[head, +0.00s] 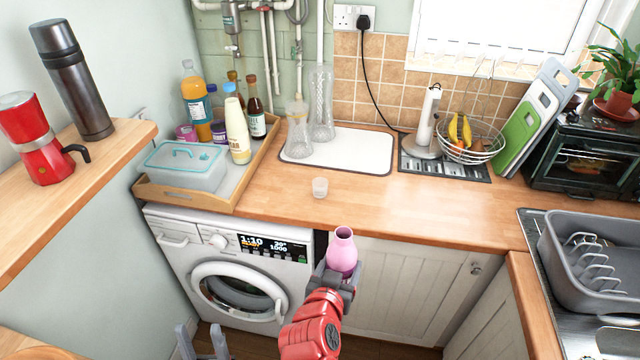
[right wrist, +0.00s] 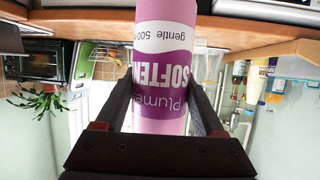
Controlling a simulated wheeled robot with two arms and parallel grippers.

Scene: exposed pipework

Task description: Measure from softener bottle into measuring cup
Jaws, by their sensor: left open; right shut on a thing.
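The pink softener bottle (head: 342,252) is held upright in front of the counter edge, above the floor. Its open neck faces up. My right gripper (head: 336,276) is shut on its body. In the right wrist view the bottle (right wrist: 166,70) fills the middle between the fingers (right wrist: 164,105), with a purple and white "SOFTEN" label. The small clear measuring cup (head: 320,187) stands on the wooden counter, beyond and slightly left of the bottle. It looks empty, though it is small in view. My left gripper (head: 203,342) is open and empty, low at the bottom left, away from both.
A wooden tray (head: 186,196) with a lidded box and several bottles is left of the cup. Two glass carafes (head: 299,135) stand on a white mat (head: 352,155) behind it. A washing machine (head: 232,262) is below. The counter (head: 400,210) right of the cup is clear.

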